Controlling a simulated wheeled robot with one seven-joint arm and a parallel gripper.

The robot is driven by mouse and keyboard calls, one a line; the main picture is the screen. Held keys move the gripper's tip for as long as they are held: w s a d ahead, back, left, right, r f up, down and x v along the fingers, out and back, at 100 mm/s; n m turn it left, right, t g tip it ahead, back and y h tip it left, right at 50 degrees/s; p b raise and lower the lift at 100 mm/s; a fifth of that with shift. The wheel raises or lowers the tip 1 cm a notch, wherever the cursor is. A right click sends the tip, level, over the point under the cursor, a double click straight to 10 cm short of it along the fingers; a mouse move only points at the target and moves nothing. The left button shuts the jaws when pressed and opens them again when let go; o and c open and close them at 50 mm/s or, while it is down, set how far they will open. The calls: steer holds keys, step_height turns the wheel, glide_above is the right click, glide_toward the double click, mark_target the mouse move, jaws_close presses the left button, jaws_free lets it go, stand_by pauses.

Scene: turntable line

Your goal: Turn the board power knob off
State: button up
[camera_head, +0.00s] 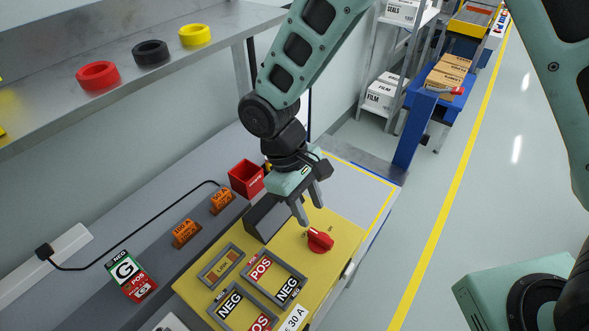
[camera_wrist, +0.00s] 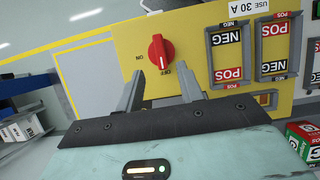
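The red power knob (camera_head: 320,240) sits on the yellow board (camera_head: 345,218). It also shows in the wrist view (camera_wrist: 161,52), with ON printed at its left and OFF below it. The knob's bar stands nearly upright there, its lower end close to the OFF print. My gripper (camera_head: 311,214) is just off the knob, on its upper-left side in the head view. In the wrist view my gripper (camera_wrist: 160,80) has its two fingers apart with nothing between them. The fingertips lie below the knob in that picture, on its OFF side, and do not visibly touch it.
Framed POS and NEG label slots (camera_head: 274,277) lie beside the knob. A dark block (camera_head: 268,217) stands close behind my gripper. A red bin (camera_head: 246,179), orange fuse blocks (camera_head: 186,233) and a green-red box (camera_head: 131,279) line the back. A shelf (camera_head: 130,40) overhangs at upper left.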

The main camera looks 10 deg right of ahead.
steer(key=b+v, duration=0.1)
steer(key=v, duration=0.9)
steer(key=s+d+r+t+y, duration=0.1)
steer(key=s+d+y, duration=0.1)
steer(key=s+d, duration=0.2)
steer(key=s+d+r+m+t+y, duration=0.1)
steer(key=s+d, duration=0.4)
steer(key=s, duration=0.6)
steer(key=shift+r+t+y, duration=0.4)
steer(key=shift+r+t, duration=0.1)
steer(key=shift+r, duration=0.25)
